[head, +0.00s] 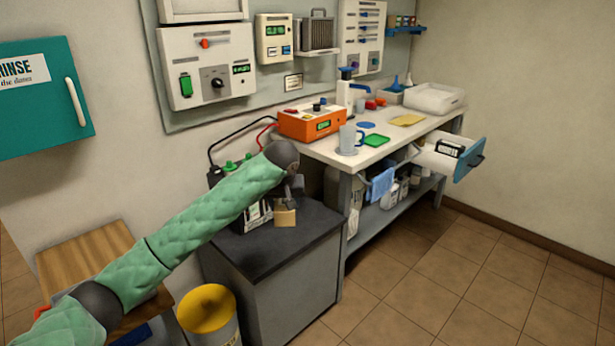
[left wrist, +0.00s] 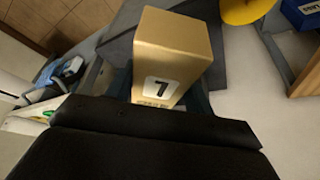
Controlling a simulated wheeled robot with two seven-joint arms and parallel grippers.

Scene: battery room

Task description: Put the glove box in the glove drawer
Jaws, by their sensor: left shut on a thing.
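A small tan box marked 7, which I take for the glove box (head: 285,217), is held in my left gripper (head: 290,198). The gripper is shut on it, in the air above the dark-topped grey cabinet. In the left wrist view the tan box (left wrist: 173,50) stands out beyond the dark gripper body, its "7" label facing the camera. An open drawer (head: 436,160) with a blue front sticks out from the bench's right part, well to the right of the gripper. A black-and-white item lies in it. I cannot read any drawer label. My right gripper is not in view.
The grey cabinet (head: 275,240) carries a battery partly hidden by my arm. The bench (head: 393,142) holds an orange charger (head: 311,123), a clear jug (head: 348,138) and a white tray (head: 434,98). A yellow-topped bin (head: 207,309) stands front left. The tiled floor at right is clear.

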